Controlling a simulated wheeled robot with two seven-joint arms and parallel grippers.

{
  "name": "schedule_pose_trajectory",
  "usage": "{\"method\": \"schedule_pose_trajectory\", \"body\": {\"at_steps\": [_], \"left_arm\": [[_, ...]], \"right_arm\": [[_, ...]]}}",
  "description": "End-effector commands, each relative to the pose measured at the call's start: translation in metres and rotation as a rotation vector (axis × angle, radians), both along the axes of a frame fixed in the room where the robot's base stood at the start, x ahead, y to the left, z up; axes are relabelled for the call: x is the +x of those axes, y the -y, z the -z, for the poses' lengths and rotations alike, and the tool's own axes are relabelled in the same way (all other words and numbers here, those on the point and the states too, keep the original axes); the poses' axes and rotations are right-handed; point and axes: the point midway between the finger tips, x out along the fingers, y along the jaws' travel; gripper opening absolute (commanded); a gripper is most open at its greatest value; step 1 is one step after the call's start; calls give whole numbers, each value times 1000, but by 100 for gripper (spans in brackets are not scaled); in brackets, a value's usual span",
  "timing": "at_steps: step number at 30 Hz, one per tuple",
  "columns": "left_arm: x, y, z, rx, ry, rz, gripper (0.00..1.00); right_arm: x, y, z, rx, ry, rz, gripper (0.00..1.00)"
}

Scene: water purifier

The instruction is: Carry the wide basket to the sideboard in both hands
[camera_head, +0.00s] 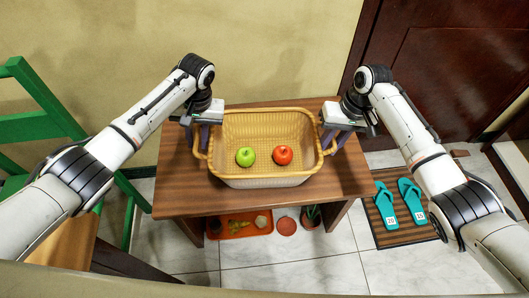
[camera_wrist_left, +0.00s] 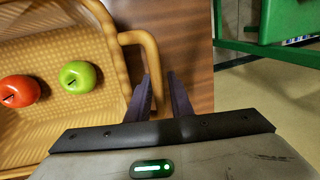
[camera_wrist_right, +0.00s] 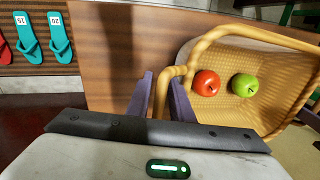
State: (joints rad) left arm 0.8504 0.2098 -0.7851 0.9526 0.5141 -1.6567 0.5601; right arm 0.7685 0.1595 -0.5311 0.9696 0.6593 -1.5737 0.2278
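The wide basket (camera_head: 265,183), yellow and woven, stands upright over the wooden sideboard (camera_head: 180,182); I cannot tell whether its bottom touches the top. It holds a green apple (camera_head: 245,157) and a red apple (camera_head: 283,155).
A green chair (camera_head: 40,110) stands at the left. Below the sideboard lie an orange tray (camera_head: 240,231) with small items and a potted plant (camera_head: 310,215). Teal slippers (camera_head: 386,205) lie on a striped mat (camera_head: 376,228) at the right. A dark door (camera_head: 440,60) is behind.

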Motion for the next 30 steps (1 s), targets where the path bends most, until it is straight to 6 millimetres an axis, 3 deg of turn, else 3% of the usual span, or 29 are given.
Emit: {"method": "schedule_pose_trajectory", "body": {"at_steps": [12,17,30], "left_arm": [[0,-1,9,0,0,1,20],[0,-1,9,0,1,0,0],[0,-1,4,-1,2,0,0]], "right_arm": [[0,-2,9,0,1,-1,20],[0,-2,9,0,0,-1,0],[0,-2,4,1,2,-1,0]]}}
